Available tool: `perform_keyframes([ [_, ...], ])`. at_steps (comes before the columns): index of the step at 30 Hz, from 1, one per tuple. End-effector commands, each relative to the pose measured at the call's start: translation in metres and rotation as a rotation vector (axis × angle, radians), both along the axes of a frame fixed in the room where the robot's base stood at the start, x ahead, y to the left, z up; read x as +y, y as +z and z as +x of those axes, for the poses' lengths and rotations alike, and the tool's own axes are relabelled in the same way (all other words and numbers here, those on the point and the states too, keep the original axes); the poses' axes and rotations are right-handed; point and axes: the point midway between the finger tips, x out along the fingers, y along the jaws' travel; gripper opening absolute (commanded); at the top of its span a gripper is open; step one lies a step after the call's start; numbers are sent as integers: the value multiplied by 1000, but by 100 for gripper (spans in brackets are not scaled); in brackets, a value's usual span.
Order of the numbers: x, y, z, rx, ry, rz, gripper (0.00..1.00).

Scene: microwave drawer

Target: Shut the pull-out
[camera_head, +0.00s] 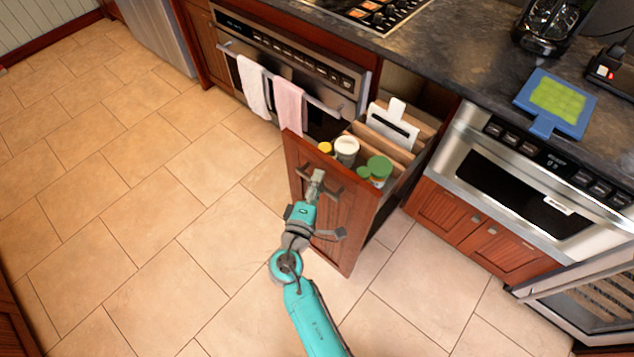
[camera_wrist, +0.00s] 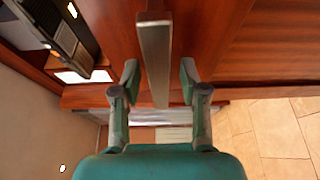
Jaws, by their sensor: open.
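The pull-out is a tall, narrow reddish-wood drawer (camera_head: 345,232) standing well out from the counter. It holds jars (camera_head: 346,150) and a white cutting board (camera_head: 393,125). Its front also fills the upper part of the wrist view (camera_wrist: 240,40). A flat metal handle bar (camera_wrist: 155,50) is on that front. My gripper (camera_head: 317,183) is at the upper part of the front, by the handle. In the wrist view my gripper (camera_wrist: 160,76) is open, with one finger on each side of the bar and visible gaps between. The head view partly hides the handle behind my gripper.
An oven (camera_head: 290,65) with two towels is left of the pull-out. A built-in microwave (camera_head: 530,170) is to the right, with an open appliance door (camera_head: 590,300) at lower right. Tiled floor (camera_head: 140,210) to the left is clear.

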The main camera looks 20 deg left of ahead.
Motion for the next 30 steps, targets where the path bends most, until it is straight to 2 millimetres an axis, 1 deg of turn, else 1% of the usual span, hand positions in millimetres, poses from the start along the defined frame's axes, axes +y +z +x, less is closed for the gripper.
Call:
perform_keyframes([
  [1, 0, 0, 0, 0, 0, 0, 44],
  [2, 0, 0, 0, 0, 0, 0, 39],
  [3, 0, 0, 0, 0, 0, 0, 29],
  [5, 0, 0, 0, 0, 0, 0, 14],
  [6, 0, 0, 0, 0, 0, 0, 4],
  [7, 0, 0, 0, 0, 0, 0, 0],
  [16, 0, 0, 1, 0, 0, 0, 0],
  [20, -2, 0, 6, 0, -1, 0, 0],
  [26, -9, 1, 27, -1, -3, 1, 0],
  [30, -17, 1, 49, -1, -4, 0, 0],
])
